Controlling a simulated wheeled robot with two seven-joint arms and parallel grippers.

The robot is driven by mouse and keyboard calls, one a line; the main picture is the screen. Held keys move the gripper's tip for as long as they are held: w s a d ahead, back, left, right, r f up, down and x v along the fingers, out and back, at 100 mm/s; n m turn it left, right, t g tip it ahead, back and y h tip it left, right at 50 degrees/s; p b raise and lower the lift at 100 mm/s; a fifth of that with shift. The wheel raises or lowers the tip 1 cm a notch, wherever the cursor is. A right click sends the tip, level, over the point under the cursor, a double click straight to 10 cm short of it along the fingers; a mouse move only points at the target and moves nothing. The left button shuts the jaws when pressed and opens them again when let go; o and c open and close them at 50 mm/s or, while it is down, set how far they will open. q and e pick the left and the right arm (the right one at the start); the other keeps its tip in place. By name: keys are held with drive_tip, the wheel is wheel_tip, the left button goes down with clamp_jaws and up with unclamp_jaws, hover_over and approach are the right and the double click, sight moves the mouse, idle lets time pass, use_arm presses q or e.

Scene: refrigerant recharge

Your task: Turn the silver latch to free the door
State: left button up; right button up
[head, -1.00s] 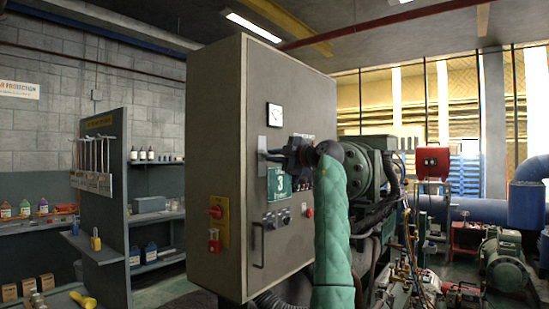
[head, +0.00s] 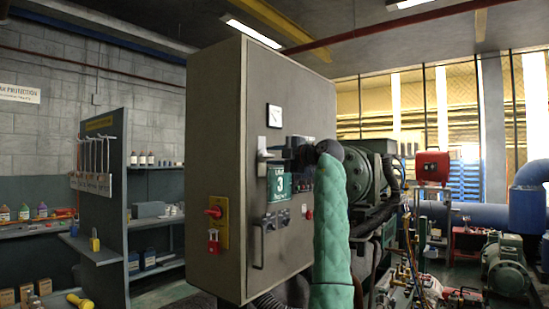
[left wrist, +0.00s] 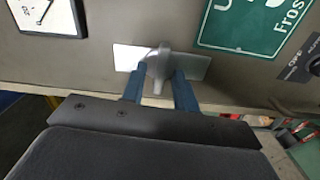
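The silver latch (left wrist: 158,66) sits on a bright metal plate (left wrist: 199,67) on the face of a grey cabinet (head: 216,130). In the left wrist view its handle stands across the plate's long side. The latch also shows in the head view (head: 264,155), sticking out roughly level. My left gripper (left wrist: 159,88) has its two blue fingers on either side of the handle's near end, with small gaps showing, so it looks open. My right gripper is not in view.
A green sign (head: 279,184) and a dial (head: 274,116) flank the latch. Below are a red switch (head: 215,212), a red padlock (head: 214,241) and a door handle (head: 258,246). A motor (head: 375,185) stands right of the cabinet. A shelf unit (head: 104,215) is at left.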

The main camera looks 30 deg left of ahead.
use_arm(q)
drive_tip(key=d+b, duration=0.1)
drive_tip(key=d, duration=0.8)
drive_tip(key=shift+s, duration=0.35)
idle(0.6)
